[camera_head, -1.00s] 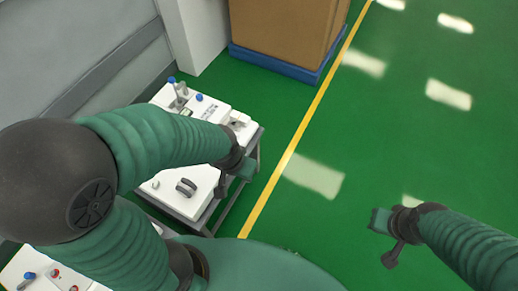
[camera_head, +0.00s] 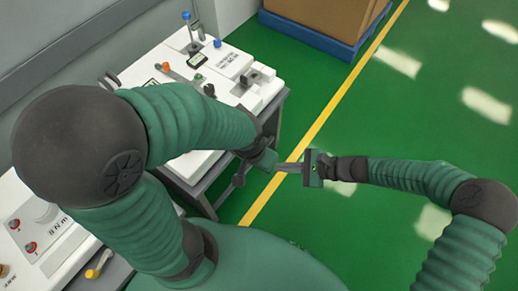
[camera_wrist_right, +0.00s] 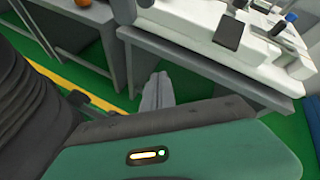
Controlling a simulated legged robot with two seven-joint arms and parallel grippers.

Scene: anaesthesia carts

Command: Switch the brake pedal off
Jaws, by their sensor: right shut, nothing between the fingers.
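A white-topped unit (camera_head: 232,62) with small controls stands left of centre in the head view. A dark upright flap (camera_head: 258,76) sits on its right part, and a dark flat pad (camera_wrist_right: 229,35) shows on a white top in the right wrist view. I cannot tell which part is the brake pedal. My right gripper (camera_head: 281,167) is shut and empty, pointing left beside the unit's front right corner; its grey fingers (camera_wrist_right: 157,91) show in the wrist view. My left gripper (camera_head: 262,159) is close to those fingertips; its finger opening cannot be made out.
A second white unit (camera_head: 52,222) with red knobs and a yellow lever stands at lower left. A brown box (camera_head: 325,22) on a blue base is at the back. Grey frame legs (camera_wrist_right: 152,50) stand near the right gripper. Green floor (camera_head: 420,110) is open at right.

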